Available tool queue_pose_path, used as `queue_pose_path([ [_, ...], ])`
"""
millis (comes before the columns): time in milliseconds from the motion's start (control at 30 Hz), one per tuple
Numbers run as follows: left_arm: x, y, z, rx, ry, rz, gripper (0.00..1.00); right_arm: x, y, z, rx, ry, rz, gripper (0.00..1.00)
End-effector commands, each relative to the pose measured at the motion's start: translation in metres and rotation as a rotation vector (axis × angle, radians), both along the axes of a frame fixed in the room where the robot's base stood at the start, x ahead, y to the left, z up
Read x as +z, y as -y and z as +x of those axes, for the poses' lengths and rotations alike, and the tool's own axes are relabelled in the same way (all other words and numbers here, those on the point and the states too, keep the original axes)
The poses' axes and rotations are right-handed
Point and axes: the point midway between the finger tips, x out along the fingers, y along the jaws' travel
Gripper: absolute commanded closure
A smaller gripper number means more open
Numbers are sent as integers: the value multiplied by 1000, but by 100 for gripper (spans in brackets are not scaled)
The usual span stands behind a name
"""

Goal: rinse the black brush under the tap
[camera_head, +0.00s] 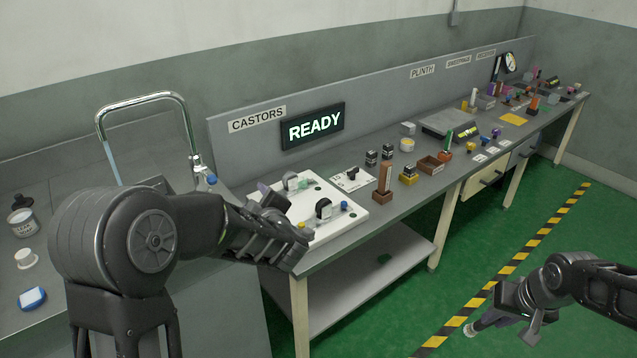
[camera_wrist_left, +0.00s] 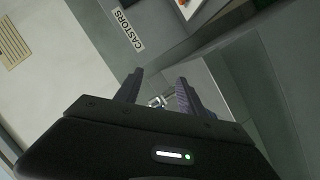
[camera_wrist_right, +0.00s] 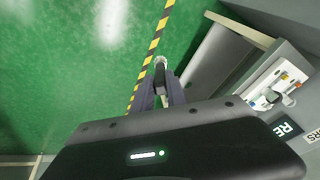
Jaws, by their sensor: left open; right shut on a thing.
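The chrome tap (camera_head: 143,99) arches over the grey counter at the left in the head view. A pale blue straight column (camera_head: 110,160) below its spout looks like running water. A blue knob (camera_head: 212,180) is at its base. My left gripper (camera_head: 268,197) is open and empty, right of the tap; in the left wrist view a small chrome part (camera_wrist_left: 157,101) shows between its fingers, apart from them. My right gripper (camera_head: 487,314) is shut on a slim dark thing with a pale tip, seemingly the black brush (camera_wrist_right: 160,64), over the green floor, far from the tap.
A dark-topped jar (camera_head: 22,222), a small white piece (camera_head: 26,259) and a blue-and-white block (camera_head: 32,298) stand on the left counter. A white tray (camera_head: 345,217) with castor parts is on the long bench. The floor beside the striped line (camera_head: 520,255) is free.

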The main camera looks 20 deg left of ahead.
Motion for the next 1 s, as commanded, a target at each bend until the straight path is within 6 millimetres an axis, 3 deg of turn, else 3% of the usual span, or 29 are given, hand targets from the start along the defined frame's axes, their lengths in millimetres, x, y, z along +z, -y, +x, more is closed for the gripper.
queue_pose_path([
  [233, -90, 83, -3, -362, -251, 52, 53, -22, 4, 1, -21, -2, 3, 100],
  [367, -143, 125, -25, -546, -394, 66, 53, -36, 7, -2, -28, -2, 3, 100],
  [467, -186, 156, -53, -686, -509, 66, 53, -46, 8, -6, -33, -4, 2, 100],
  [667, -264, 211, -135, -962, -742, 35, 53, -68, 10, -16, -34, -4, 2, 100],
  [800, -306, 243, -207, -1143, -891, -20, 53, -83, 10, -26, -29, -3, 1, 100],
  [1000, -338, 274, -300, -1329, -1042, -128, 53, -98, 6, -40, -9, -2, 0, 100],
])
